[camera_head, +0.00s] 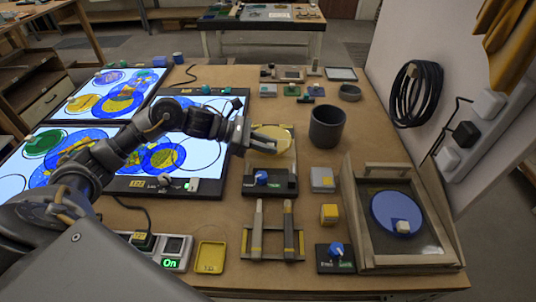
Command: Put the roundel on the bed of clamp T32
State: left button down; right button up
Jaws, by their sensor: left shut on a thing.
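A yellow roundel (278,139) is held in my left gripper (262,141), whose arm comes in from the left. The roundel appears over the dark plate (270,183) of a fixture with a blue knob (262,177); I cannot tell if it touches. The gripper hides its left part. Small labels are too blurred to read, so I cannot tell which fixture is clamp T32. A second blue knob (337,249) stands on a dark box at the front. My right gripper is not in view.
A dark cup (327,127) stands right of the roundel. A wooden-framed tray (359,241) holds a blue disc (390,217). Lit panels (135,185) lie left. Two upright-handled tools (288,225) rest in a holder (272,255) in front. A yellow tray (209,258) lies front left.

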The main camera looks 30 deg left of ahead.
pick_arm(q)
jog(key=shift+w+f, duration=0.2)
jog(key=shift+f, duration=1.6)
